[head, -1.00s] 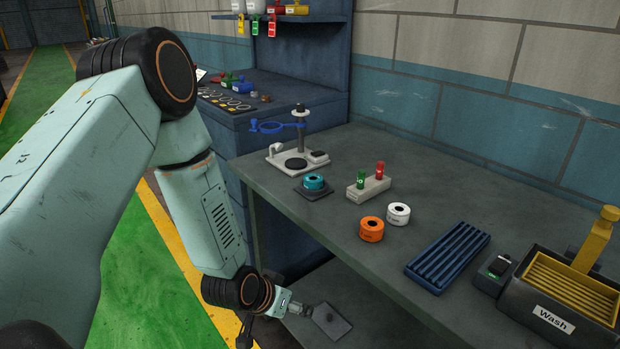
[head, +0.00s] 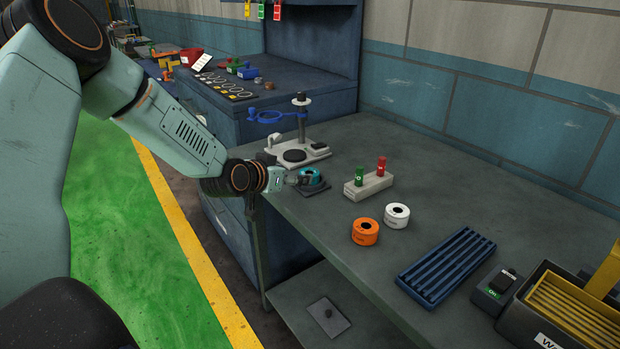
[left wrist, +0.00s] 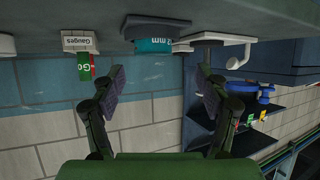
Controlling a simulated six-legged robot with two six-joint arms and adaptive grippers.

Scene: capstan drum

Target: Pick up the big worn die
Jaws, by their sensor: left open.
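Three ring-shaped dies are on the grey bench: a teal one (head: 312,176) on a dark square pad (head: 318,191), an orange one (head: 365,232) and a white one (head: 397,215). Their labels are too small to tell which is the big worn die. My left gripper (head: 303,180) is at the bench's left edge, beside the teal die and partly in front of it. In the left wrist view, which is upside down, the gripper (left wrist: 159,82) is open and empty, with the teal die (left wrist: 153,46) beyond the fingertips. My right gripper is not in view.
A grey stand with a blue ring arm (head: 266,117) is behind the teal die. A gauge block (head: 368,186) with green and red plugs stands to its right. Further right are a blue slotted rack (head: 446,265), a switch box (head: 493,292) and a wash tub (head: 570,318).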

